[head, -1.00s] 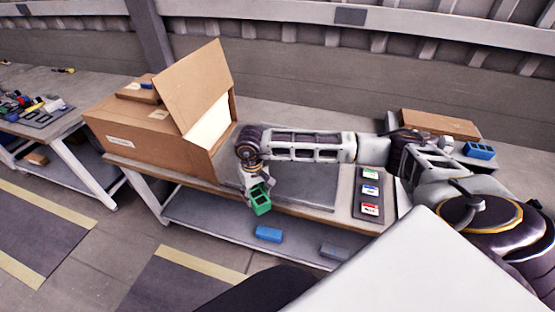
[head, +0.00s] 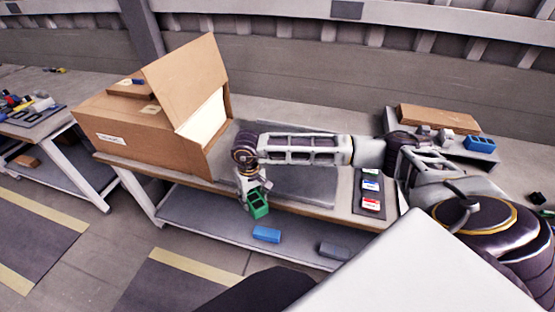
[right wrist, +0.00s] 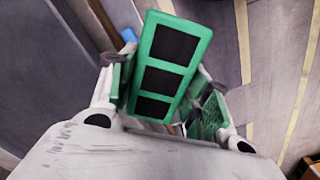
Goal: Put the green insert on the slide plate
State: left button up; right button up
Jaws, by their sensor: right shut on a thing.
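The green insert (head: 258,206), an open block with dark compartments in a row, hangs tilted from my right gripper (head: 253,194), in front of the bench's near edge. The right wrist view shows the insert (right wrist: 173,52) between the green-padded fingers of the gripper (right wrist: 163,97), shut on it. A flat grey plate (head: 312,188) lies on the bench behind the insert, partly hidden by my right arm; it may be the slide plate, but I cannot tell for sure. The insert is apart from it. My left gripper is not in view.
An open cardboard box (head: 150,140) stands on the bench at left. A blue bin (head: 266,235) and a grey bin (head: 334,250) sit on the lower shelf (head: 205,225). Another blue bin (head: 480,144) stands far right.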

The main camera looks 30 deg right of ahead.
jog(key=shift+f+b, duration=0.55)
jog(key=shift+f, duration=0.2)
jog(key=shift+d+r+m, duration=0.2)
jog(key=shift+r+m, duration=0.05)
jog(key=shift+m, duration=0.15)
jog(key=m, duration=0.3)
jog(key=shift+w+d+r+m, duration=0.15)
jog(key=shift+d+r+m, duration=0.15)
jog(key=shift+d+m, duration=0.1)
jog(key=d+r+n, duration=0.3)
jog(key=d+n, duration=0.2)
jog(key=n, duration=1)
jog(key=d+r+n, duration=0.3)
jog(key=d+n, duration=0.2)
jog(key=n, duration=1.1)
jog(key=shift+w+d+r, duration=0.3)
jog(key=shift+w+d, duration=0.1)
jog(key=shift+w, duration=0.05)
jog(key=shift+d, duration=0.1)
jog(key=shift+r, duration=0.1)
